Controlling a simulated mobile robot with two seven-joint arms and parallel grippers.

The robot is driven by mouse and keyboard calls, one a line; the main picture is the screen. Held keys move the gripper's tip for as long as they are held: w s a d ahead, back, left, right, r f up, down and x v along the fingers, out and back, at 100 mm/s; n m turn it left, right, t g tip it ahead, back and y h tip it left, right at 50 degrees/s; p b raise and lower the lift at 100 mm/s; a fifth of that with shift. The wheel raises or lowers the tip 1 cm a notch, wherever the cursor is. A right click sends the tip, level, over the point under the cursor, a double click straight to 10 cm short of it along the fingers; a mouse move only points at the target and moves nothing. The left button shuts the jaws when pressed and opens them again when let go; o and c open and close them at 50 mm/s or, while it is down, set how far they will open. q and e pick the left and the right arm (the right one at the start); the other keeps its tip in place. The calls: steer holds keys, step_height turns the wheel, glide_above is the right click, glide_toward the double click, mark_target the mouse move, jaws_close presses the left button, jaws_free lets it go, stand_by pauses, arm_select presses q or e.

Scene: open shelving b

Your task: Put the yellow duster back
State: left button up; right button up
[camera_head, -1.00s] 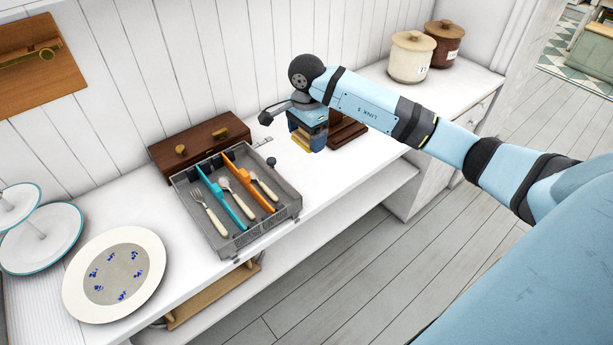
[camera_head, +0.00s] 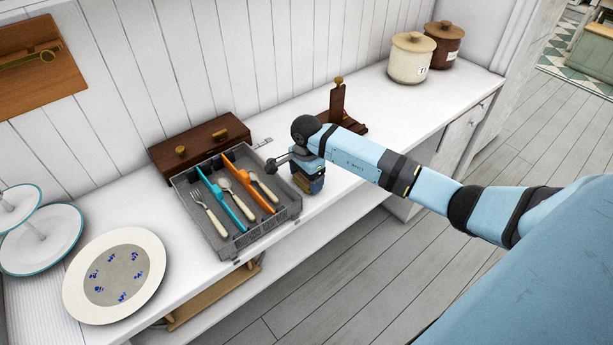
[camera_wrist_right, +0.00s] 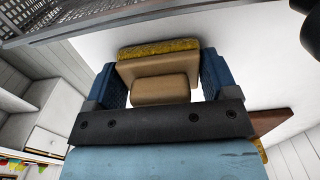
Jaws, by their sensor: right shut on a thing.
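My right gripper (camera_head: 309,184) is low over the white counter, just right of the grey cutlery tray (camera_head: 245,240). In the right wrist view, its blue fingers (camera_wrist_right: 160,72) are closed on the sides of a tan block with a yellow fuzzy strip, the yellow duster (camera_wrist_right: 158,49). In the head view the gripper mostly hides the duster. I cannot tell whether the duster touches the counter. A dark wooden stand (camera_head: 338,103) with a brass knob stands behind the gripper, partly covered by my arm. My left gripper is out of view.
The tray holds cutlery and orange and teal dividers. A brown wooden box (camera_head: 205,143) lies behind it. A patterned plate (camera_head: 150,268) and a tiered stand (camera_head: 62,240) are at left. Two lidded jars (camera_head: 409,62) stand at the back right. The counter before them is clear.

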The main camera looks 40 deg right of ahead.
steer(key=shift+f, duration=0.15)
steer(key=o, duration=0.8)
steer(key=shift+c, duration=0.2)
